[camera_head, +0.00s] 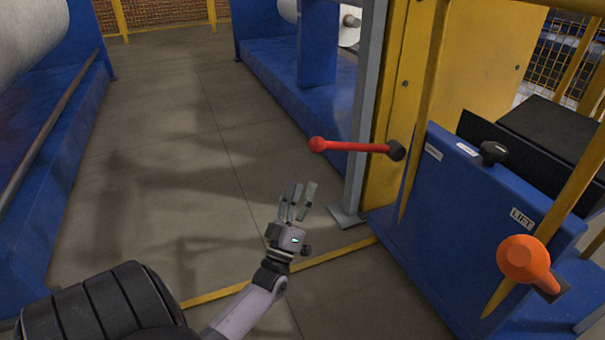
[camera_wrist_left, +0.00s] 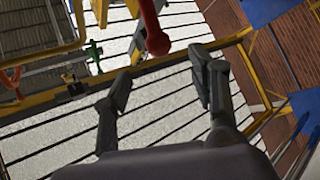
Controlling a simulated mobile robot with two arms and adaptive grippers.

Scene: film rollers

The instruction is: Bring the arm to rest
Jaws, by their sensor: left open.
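My left gripper (camera_head: 297,201) is open and empty in the head view, with its fingers pointing up above the grey floor. The same gripper shows in the left wrist view (camera_wrist_left: 164,88), with its two fingers well apart and nothing between them. A red lever (camera_head: 350,146) with a round red knob sticks out to the left from a dark pivot, above and to the right of the gripper and apart from it. The red lever also shows in the left wrist view (camera_wrist_left: 153,30), beyond the fingers. My right gripper is in neither view.
A blue control box (camera_head: 450,200) with a black knob (camera_head: 493,153) and an orange knob (camera_head: 526,262) stands at the right. A grey post (camera_head: 362,110) and a yellow panel (camera_head: 420,90) rise behind the lever. Blue machine bases flank an open floor aisle (camera_head: 170,130).

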